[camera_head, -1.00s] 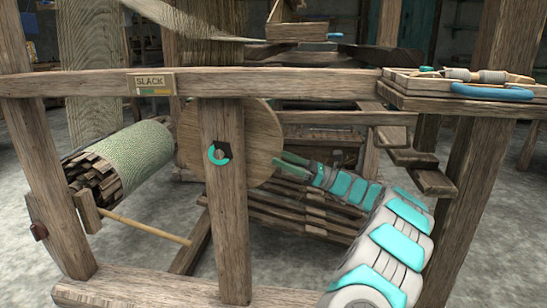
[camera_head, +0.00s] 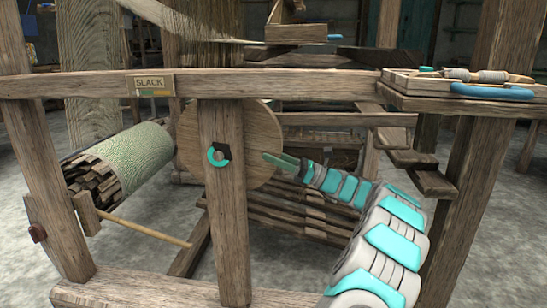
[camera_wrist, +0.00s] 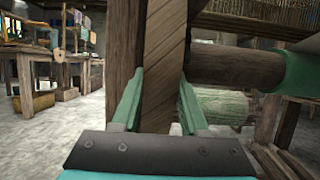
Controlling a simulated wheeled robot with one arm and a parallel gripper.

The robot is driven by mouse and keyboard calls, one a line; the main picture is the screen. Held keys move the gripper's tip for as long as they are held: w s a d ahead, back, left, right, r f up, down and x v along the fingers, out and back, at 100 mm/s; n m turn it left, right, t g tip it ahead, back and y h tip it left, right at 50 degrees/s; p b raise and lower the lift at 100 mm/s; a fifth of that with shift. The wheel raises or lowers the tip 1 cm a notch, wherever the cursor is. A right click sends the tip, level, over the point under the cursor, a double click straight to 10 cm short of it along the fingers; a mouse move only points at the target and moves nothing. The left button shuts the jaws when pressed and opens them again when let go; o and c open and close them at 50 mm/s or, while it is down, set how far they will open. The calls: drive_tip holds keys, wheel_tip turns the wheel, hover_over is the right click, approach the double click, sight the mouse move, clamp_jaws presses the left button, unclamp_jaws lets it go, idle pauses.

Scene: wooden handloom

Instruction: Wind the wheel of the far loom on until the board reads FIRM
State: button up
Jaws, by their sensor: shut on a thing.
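The round wooden wheel (camera_head: 257,128) stands upright behind a post of the loom, which hides its middle. The board (camera_head: 149,83) on the loom's crossbeam reads SLACK, with a small coloured strip below the word. My gripper (camera_head: 276,159) reaches in from the lower right and is at the wheel's right side. In the wrist view my gripper (camera_wrist: 160,82) has its two green fingers on either side of a flat wooden piece with slanted grain (camera_wrist: 158,62), which looks like the wheel's edge. The gripper is shut on it.
A roll of greenish cloth (camera_head: 140,155) lies left of the wheel. A teal and black ring mark (camera_head: 219,154) is on the front post (camera_head: 226,210). Wooden slats lie below my arm.

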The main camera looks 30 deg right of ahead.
clamp_jaws()
idle(0.8)
